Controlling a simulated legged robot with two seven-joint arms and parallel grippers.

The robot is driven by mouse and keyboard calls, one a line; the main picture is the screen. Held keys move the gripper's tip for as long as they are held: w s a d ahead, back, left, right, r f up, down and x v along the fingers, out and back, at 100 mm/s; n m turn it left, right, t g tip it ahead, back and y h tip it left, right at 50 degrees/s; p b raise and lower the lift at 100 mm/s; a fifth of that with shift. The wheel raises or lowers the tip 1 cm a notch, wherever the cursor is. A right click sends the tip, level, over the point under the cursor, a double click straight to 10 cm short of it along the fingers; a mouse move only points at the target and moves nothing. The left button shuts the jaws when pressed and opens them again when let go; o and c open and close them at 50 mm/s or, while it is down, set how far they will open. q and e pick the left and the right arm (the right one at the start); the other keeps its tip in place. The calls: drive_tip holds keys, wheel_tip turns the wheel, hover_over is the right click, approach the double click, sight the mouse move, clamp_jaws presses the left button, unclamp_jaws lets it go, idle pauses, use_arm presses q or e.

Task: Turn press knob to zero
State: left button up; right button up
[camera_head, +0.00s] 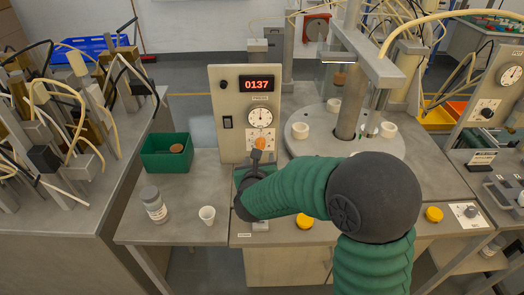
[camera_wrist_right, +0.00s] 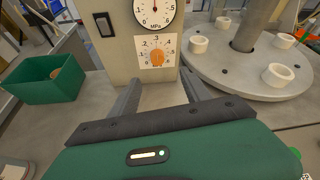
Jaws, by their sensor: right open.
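The orange press knob (camera_head: 260,143) sits low on the front of a grey upright panel (camera_head: 229,85), under a round white dial gauge (camera_head: 260,118). In the right wrist view the knob (camera_wrist_right: 158,57) is on a white plate with a numbered scale; its exact setting is too small to read. My right gripper (camera_wrist_right: 160,77) is open and empty, its two fingers pointing at the panel, just short of and below the knob. In the head view my right gripper (camera_head: 257,161) is partly hidden by my green arm. My left gripper is not in view.
A round table with white rings (camera_head: 310,143) is right.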

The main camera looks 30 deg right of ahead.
sight(260, 145)
drive_tip(key=x, duration=0.9)
drive_tip(key=p+x, duration=0.1)
drive_tip(key=x, duration=0.4)
drive_tip(key=shift+w+a, duration=0.3)
drive_tip(key=shift+a, duration=0.05)
drive_tip(key=shift+w+d+f, duration=0.1)
drive_tip(key=shift+d+f, duration=0.15)
drive_tip(key=shift+d, duration=0.3)
drive_tip(key=shift+a+r, duration=0.15)
drive_tip(key=shift+a, duration=0.3)
drive_tip(key=c, duration=0.6)
drive_tip(key=shift+d, duration=0.1)
clamp_jaws()
